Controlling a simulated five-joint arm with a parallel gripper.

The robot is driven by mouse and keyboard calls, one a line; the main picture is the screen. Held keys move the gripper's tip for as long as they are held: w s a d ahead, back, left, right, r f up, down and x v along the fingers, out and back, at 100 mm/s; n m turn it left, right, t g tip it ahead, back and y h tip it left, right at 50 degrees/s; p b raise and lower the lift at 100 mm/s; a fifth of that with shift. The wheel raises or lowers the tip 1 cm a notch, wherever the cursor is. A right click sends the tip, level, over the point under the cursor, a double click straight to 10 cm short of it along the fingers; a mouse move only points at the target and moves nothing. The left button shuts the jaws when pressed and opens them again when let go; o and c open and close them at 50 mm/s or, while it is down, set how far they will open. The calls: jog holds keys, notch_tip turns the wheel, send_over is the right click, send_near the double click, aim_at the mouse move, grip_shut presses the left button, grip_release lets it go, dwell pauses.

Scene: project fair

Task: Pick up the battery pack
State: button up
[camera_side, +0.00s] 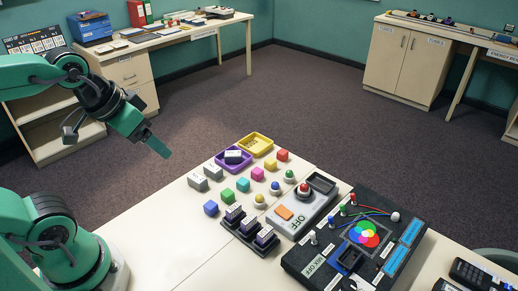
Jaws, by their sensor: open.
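My gripper (150,139) is at the left, raised above the floor beyond the table's left edge. It is open, with nothing seen in it, and its long teal finger points down and right. It is well apart from all the objects on the table. I cannot tell for sure which thing is the battery pack. A dark block with a pale top (234,157) lies in the purple tray (220,165). Several dark blocks with white labels (249,223) stand in a black rack (243,240). Two grey labelled blocks (198,182) sit near the table's left edge.
A yellow tray (267,147) lies at the back. A grey switch box marked OFF (296,222) and a black light-mixing board (320,262) fill the right. The table's front left (165,240) is clear.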

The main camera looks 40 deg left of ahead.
jog(key=w, duration=0.1)
jog(key=g, duration=0.5)
send_over(212, 168)
jog(key=shift+n, duration=0.3)
jog(key=f, duration=1.5)
jog(key=shift+s+d+f, duration=0.2)
jog(key=shift+d+f, duration=0.1)
jog(key=shift+f, duration=0.05)
jog(key=shift+w+a+f+g, duration=0.1)
jog(key=shift+w+f+g, duration=0.05)
jog(key=shift+f+g, duration=0.2)
jog(key=shift+f, duration=1.3)
jog(key=shift+a+f, duration=0.2)
jog(key=shift+f, duration=2.4)
